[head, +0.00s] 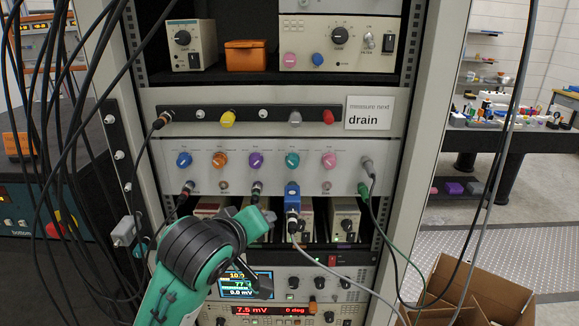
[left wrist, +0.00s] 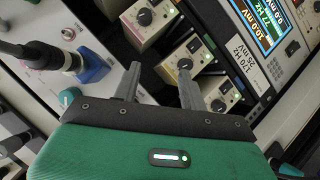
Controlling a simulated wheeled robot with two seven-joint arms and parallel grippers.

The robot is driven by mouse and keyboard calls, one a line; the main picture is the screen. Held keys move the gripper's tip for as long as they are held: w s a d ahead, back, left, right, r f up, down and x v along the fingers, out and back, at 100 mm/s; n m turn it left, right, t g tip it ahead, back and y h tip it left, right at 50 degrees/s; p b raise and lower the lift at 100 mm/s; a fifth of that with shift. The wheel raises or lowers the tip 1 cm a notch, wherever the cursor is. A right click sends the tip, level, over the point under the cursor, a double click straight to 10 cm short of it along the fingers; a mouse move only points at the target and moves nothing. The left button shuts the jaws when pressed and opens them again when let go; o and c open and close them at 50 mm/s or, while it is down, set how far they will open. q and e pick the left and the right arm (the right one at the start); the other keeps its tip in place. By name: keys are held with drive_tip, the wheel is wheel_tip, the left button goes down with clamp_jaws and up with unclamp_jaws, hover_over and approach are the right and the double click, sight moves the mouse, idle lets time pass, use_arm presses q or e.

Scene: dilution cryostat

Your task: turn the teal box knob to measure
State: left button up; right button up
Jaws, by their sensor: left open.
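The teal knob (head: 292,159) is on the white box panel (head: 340,146), between a purple and a pink knob. A blue connector with a cable (head: 292,196) is plugged in below it. My left gripper (head: 268,214) is below the knob row, at lower left of the teal knob and apart from it. In the left wrist view its two fingers (left wrist: 158,72) are spread and empty. There the teal knob (left wrist: 68,97) shows at the left, outside the fingers, near the blue connector (left wrist: 92,68). The knob's pointer direction is too small to read. My right gripper is not in view.
Blue (head: 184,159), orange (head: 220,160), purple (head: 256,160) and pink (head: 328,160) knobs share the row. A card (head: 369,113) reads "measure next drain". Cables hang at the left and right. Small instruments (head: 344,219) stand on the shelf below. A cardboard box (head: 470,290) is at lower right.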

use_arm(q)
drive_tip(key=s+d+r+n+t+h, duration=0.1)
drive_tip(key=s+r, duration=0.3)
drive_tip(key=r, duration=0.3)
drive_tip(key=s+d+r+t, duration=0.1)
drive_tip(key=s+r, duration=0.3)
drive_tip(key=r, duration=0.3)
drive_tip(key=p, duration=1.3)
approach(292, 164)
drive_tip(key=shift+n, duration=0.3)
drive_tip(key=x, duration=0.7)
drive_tip(key=shift+w, duration=0.1)
drive_tip(key=shift+x, duration=0.8)
clamp_jaws()
